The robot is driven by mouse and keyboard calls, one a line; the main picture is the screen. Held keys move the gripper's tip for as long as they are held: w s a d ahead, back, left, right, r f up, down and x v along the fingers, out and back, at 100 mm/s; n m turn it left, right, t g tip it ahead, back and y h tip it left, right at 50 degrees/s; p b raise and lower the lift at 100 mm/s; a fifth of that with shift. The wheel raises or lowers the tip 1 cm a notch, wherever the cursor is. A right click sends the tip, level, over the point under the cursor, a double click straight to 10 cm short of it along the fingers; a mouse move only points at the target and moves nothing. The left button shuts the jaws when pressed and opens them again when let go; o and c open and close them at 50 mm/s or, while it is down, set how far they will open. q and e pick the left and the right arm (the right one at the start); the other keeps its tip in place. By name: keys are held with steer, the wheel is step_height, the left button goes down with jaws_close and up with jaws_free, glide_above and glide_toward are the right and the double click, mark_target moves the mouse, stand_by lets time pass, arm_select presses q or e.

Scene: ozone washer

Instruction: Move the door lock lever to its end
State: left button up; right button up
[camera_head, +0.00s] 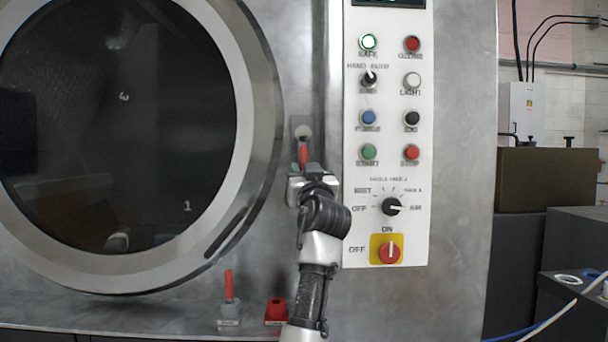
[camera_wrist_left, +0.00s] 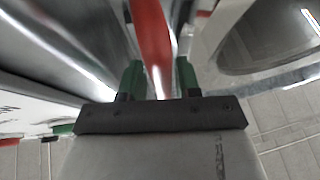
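The door lock lever (camera_head: 303,152) has a red handle and hangs from a round mount on the steel panel, just right of the round door (camera_head: 262,100). My left gripper (camera_head: 306,172) is at the lever's lower end. In the left wrist view the red lever (camera_wrist_left: 152,35) runs down between the green fingers of the left gripper (camera_wrist_left: 160,78). The fingers stand apart on either side of it, with small gaps seen; firm contact is not visible. The lever's lower tip is partly hidden by the gripper. My right gripper is not in view.
A white control panel (camera_head: 430,235) with buttons and knobs is close to the right of my left gripper. A second red-handled lever (camera_head: 229,286) and a red block (camera_head: 277,311) are on the ledge below. Dark cabinets (camera_head: 545,180) stand at the right.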

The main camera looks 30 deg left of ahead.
arm_select(q)
steer(key=shift+o, duration=0.7)
steer(key=shift+s+d+f, duration=0.1)
steer(key=shift+d+f, duration=0.05)
steer(key=b+v, duration=0.1)
steer(key=v, duration=0.9)
steer(key=shift+d, duration=0.2)
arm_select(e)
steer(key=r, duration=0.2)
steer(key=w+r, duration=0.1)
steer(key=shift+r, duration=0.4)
arm_select(q)
steer(key=shift+s, duration=0.1)
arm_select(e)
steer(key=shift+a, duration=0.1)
